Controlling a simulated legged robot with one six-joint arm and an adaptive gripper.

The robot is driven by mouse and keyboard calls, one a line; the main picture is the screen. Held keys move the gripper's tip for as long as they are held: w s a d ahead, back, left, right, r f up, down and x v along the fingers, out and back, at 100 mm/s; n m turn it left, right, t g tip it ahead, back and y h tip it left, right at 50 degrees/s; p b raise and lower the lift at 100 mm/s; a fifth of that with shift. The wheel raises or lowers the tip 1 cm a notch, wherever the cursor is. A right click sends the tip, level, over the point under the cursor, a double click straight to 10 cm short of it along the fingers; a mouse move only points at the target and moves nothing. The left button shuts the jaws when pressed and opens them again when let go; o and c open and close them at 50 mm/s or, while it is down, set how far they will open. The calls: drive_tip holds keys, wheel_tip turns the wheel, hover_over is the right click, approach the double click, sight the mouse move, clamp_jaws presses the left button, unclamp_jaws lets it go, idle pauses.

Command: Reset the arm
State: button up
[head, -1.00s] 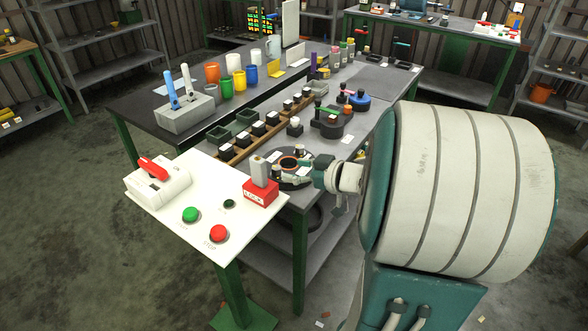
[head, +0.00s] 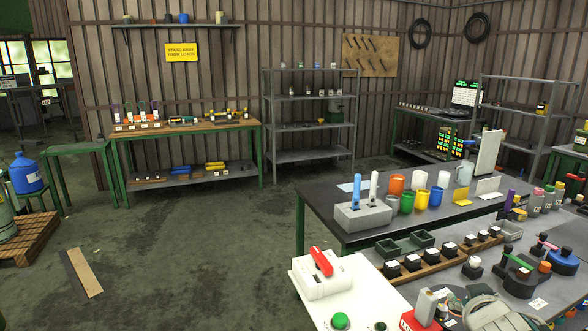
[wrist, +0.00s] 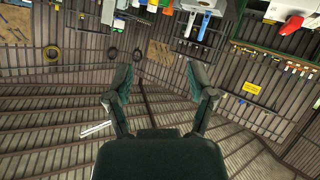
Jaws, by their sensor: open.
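My gripper (wrist: 162,88) shows in the wrist view with its two dark fingers spread apart. Nothing is between the fingers. The wrist view is upside down, with the wall and roof behind the fingers and the benches along the top edge. In the head view, a rounded pale part of my arm (head: 492,314) shows at the bottom edge, beside the white control panel. The fingers cannot be made out in the head view.
The white panel (head: 365,292) carries a red-handled switch and a green button (head: 340,320). The dark bench (head: 322,197) behind it holds several coloured cups. A pallet (head: 30,245) stands at the far left. The floor at left centre is mostly clear.

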drive_tip(key=s+a+f+g+y, duration=0.1)
drive_tip(key=s+a+g+y, duration=0.1)
drive_tip(key=s+a, duration=0.5)
drive_tip(key=s+a+f+g+y, duration=0.2)
drive_tip(key=s+a+g, duration=0.2)
drive_tip(key=s+a, duration=0.4)
drive_tip(key=shift+a+f+g+y, duration=0.3)
drive_tip(key=shift+a, duration=0.2)
drive_tip(key=shift+w, duration=0.1)
